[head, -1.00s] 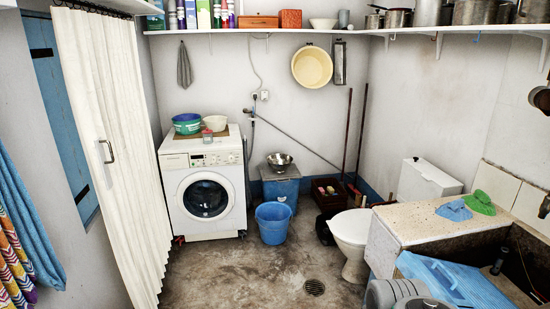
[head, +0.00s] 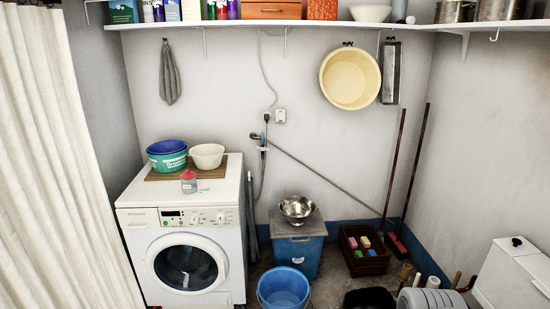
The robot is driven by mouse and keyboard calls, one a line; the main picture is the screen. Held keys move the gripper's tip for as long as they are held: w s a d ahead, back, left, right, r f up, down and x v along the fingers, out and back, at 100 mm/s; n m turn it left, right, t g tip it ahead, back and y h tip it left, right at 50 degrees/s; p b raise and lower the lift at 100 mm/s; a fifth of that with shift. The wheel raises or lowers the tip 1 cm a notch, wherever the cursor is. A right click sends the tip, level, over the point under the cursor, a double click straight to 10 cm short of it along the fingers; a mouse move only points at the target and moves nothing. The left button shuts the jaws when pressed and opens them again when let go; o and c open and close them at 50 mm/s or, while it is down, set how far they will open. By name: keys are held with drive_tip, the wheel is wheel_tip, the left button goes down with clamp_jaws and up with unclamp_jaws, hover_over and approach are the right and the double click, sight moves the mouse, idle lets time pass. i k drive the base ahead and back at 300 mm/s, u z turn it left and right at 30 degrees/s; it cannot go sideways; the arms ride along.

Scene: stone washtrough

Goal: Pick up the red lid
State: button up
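The red lid (head: 188,174) is small and sits on top of a small clear jar (head: 188,185). The jar stands upright near the front of the washing machine's top, at the front edge of a brown mat (head: 160,175). My gripper is not in view.
A green tub with a blue basin (head: 167,155) and a cream bowl (head: 207,156) stand just behind the jar. The white washing machine (head: 215,268) carries them all. A blue bucket (head: 284,288) and a lidded blue bin (head: 297,255) stand right of it. A curtain (head: 60,170) hangs left.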

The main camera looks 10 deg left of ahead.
sight(187, 174)
drive_tip(key=u, duration=0.35)
drive_tip(key=i, duration=1.5)
drive_tip(key=u, duration=1.95)
drive_tip(key=i, duration=1.3)
drive_tip(key=u, duration=0.85)
